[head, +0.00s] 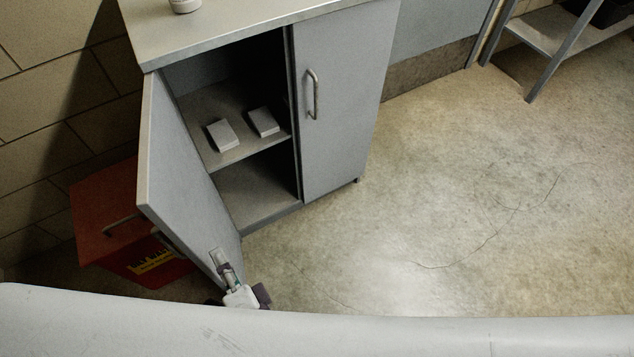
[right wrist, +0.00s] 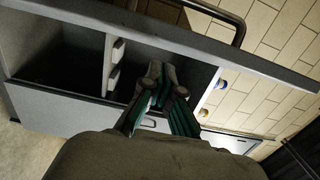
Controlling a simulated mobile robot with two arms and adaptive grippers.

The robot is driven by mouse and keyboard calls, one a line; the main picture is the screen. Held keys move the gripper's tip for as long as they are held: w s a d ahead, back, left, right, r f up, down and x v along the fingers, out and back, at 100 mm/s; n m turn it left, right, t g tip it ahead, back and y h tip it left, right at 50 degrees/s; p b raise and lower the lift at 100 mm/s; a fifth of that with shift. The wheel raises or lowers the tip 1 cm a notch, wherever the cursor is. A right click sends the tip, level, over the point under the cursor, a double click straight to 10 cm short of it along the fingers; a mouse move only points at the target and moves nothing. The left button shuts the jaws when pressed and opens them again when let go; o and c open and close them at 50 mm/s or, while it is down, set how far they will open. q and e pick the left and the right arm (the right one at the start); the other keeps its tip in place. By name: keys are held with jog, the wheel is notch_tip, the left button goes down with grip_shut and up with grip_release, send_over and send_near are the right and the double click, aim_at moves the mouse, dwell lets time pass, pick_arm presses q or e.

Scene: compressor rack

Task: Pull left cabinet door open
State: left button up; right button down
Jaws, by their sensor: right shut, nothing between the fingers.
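The left cabinet door (head: 180,165) stands swung wide open, its inner face showing in the head view. In the right wrist view its edge (right wrist: 215,52) crosses the picture, and a dark bar handle (right wrist: 238,32) shows beyond it. My right gripper (head: 220,262) is at the inner face near the door's lower free end. In the right wrist view its fingers (right wrist: 158,75) are together with nothing between them. I cannot tell if they touch the door. My left gripper is not in view.
The right cabinet door (head: 335,100) is closed, with a bar handle (head: 312,94). Two small pale boxes (head: 222,134) lie on the inside shelf (head: 205,100). A red box (head: 105,205) stands behind the open door, near the wall. The floor (head: 480,190) to the right is clear.

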jog(key=shift+a, duration=0.15)
dwell(0.3)
jog(key=v, duration=1.2)
